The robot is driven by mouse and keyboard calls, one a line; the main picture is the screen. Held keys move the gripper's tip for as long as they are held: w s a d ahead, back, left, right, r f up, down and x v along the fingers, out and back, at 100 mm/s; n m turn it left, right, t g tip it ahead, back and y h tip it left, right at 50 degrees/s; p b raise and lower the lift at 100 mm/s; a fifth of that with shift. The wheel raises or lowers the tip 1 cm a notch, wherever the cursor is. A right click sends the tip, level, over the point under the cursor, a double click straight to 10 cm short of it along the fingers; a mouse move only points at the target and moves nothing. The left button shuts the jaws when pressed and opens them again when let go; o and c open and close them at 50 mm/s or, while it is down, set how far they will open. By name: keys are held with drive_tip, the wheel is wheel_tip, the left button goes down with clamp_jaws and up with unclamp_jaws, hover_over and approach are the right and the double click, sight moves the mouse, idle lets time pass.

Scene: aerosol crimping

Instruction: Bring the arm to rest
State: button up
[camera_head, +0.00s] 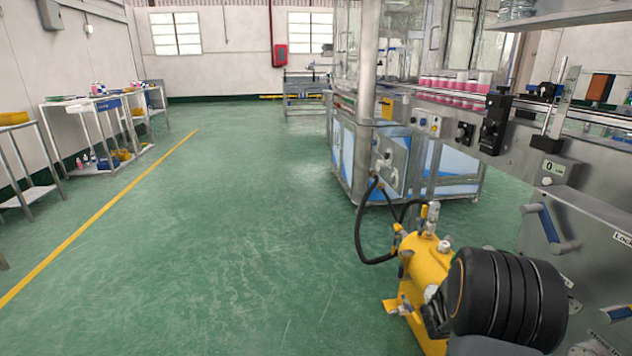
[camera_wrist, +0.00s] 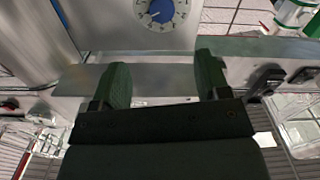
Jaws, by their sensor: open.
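My gripper (camera_wrist: 162,85) shows in the wrist view with its two green fingers apart and nothing between them. Behind the fingers is a grey metal machine panel with a round blue-centred dial (camera_wrist: 160,12) above. I cannot tell how far the fingers are from the panel. In the head view a dark, ringed part of my arm (camera_head: 508,298) shows at the lower right. The gripper itself is not visible there.
A yellow tank (camera_head: 428,268) with a black hose stands beside my arm. A machine line (camera_head: 455,125) carrying pink-and-white cans runs along the right. Tables (camera_head: 98,100) line the left wall. The green floor (camera_head: 230,220) in the middle is clear.

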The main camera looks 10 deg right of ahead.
drive_tip(key=s+a+r+n+g+y+p, duration=0.1)
drive_tip(key=s+a+r+n+y+p, duration=0.15)
drive_tip(key=a+r+p, duration=0.55)
drive_tip(key=s+a+r+n+g+y+p, duration=0.15)
drive_tip(key=a+r+y+p, duration=0.25)
drive_tip(key=r+p, duration=0.7)
drive_tip(key=s+a+r+n+t+y+p, duration=0.1)
drive_tip(key=a+r+n+t+y+p, duration=0.5)
drive_tip(key=a+r+n+y+p, duration=0.5)
drive_tip(key=a+r+n+p, duration=0.1)
drive_tip(key=a+r+p, duration=0.7)
drive_tip(key=a+r, duration=0.4)
drive_tip(key=shift+s+a+r+p, duration=0.25)
drive_tip(key=shift+a+p, duration=0.15)
drive_tip(key=shift+a, duration=0.05)
drive_tip(key=shift+t+y, duration=0.25)
drive_tip(key=shift+c, duration=0.4)
